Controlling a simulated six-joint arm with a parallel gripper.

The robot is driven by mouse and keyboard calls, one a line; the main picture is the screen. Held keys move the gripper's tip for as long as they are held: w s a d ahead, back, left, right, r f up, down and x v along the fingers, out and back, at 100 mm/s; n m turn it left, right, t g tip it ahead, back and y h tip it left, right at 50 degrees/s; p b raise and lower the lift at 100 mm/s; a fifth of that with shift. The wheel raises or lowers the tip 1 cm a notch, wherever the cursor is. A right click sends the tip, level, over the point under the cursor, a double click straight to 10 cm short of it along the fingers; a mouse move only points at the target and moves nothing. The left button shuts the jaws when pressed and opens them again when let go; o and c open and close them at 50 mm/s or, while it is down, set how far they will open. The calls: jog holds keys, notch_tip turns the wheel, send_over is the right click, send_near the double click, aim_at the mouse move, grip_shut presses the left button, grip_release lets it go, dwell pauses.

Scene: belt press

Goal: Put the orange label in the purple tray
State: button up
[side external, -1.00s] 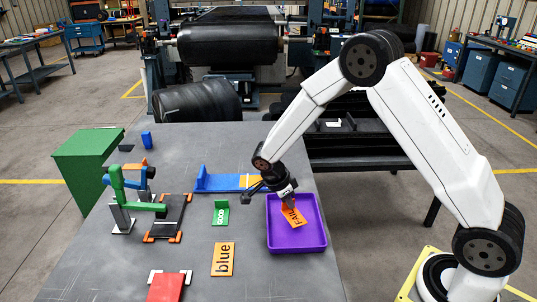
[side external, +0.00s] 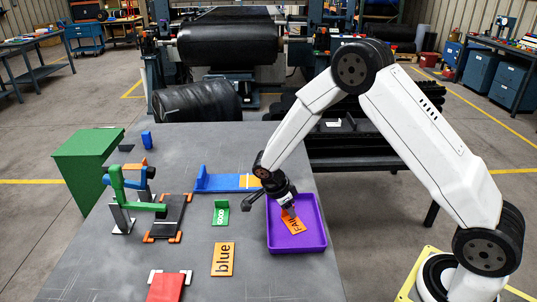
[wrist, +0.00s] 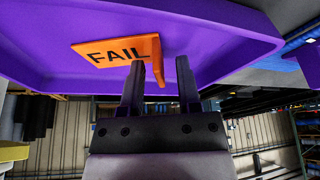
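The orange label (side external: 292,224), marked FAIL, is inside the purple tray (side external: 297,243), at or just above its floor. In the wrist view the label (wrist: 115,50) shows against the purple tray (wrist: 215,30), with a bent edge between my fingers. My gripper (side external: 290,207) points down into the tray, over the label. In the wrist view the two fingers of my gripper (wrist: 159,66) stand apart, with a gap on the right side of the label's edge. Whether the label's underside touches the tray floor is hard to tell.
An orange card reading "blue" (side external: 222,259) lies left of the tray.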

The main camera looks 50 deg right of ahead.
jog(key=shift+r, duration=0.15)
jog(key=v, duration=1.2)
jog(key=shift+a, duration=0.1)
dwell(0.6)
jog(key=s+a+n+t+y, duration=0.1)
jog(key=s+n+t+y, duration=0.3)
jog(key=s+n, duration=1.2)
jog(key=n, duration=0.6)
jog(key=shift+s+a, duration=0.15)
jog(key=shift+a, duration=0.15)
